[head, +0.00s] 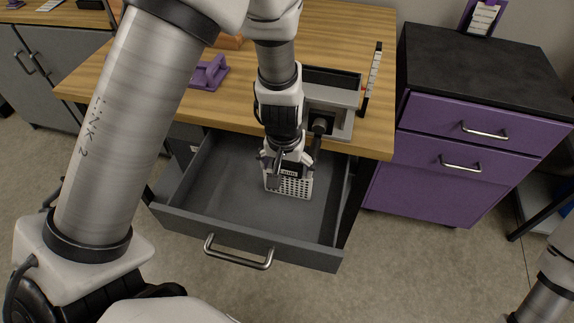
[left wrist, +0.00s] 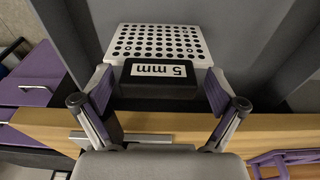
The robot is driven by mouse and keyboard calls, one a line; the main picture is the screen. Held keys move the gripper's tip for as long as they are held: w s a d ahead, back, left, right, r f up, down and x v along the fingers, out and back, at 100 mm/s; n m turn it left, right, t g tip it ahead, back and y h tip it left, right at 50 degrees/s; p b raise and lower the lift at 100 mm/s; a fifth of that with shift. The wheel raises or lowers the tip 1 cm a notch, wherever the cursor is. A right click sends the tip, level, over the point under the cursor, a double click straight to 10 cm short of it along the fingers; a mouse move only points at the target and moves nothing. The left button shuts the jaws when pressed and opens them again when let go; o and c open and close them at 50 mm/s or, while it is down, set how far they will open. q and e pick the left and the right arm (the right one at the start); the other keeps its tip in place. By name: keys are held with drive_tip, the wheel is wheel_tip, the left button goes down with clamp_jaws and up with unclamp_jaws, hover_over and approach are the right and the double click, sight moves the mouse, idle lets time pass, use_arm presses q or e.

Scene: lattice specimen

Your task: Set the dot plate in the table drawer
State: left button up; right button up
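The dot plate (head: 289,184) is a pale plate with rows of dark holes and a black block labelled "5 mm". In the left wrist view the plate (left wrist: 160,43) lies beyond the fingers. The table drawer (head: 225,190) is grey, pulled out and otherwise empty. The plate is within its outline, towards the back right; I cannot tell whether it touches the drawer floor. My right gripper is out of view; only part of its arm shows at lower right.
The wooden tabletop (head: 335,45) is above the drawer, with a grey box (head: 340,95), a purple part (head: 208,73) and an upright scale strip (head: 373,75). A purple cabinet (head: 430,180) with a black top stands to the right. The drawer's left and front areas are clear.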

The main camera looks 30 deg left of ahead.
use_arm(q)
drive_tip(key=shift+s+d+r, duration=0.15)
drive_tip(key=shift+r+p, duration=0.3)
wheel_tip(320, 180, up, 12)
drive_tip(key=s+p, duration=0.1)
drive_tip(key=shift+s+d+p, duration=0.2)
drive_tip(key=shift+s+p, duration=0.1)
drive_tip(key=shift+s, duration=0.05)
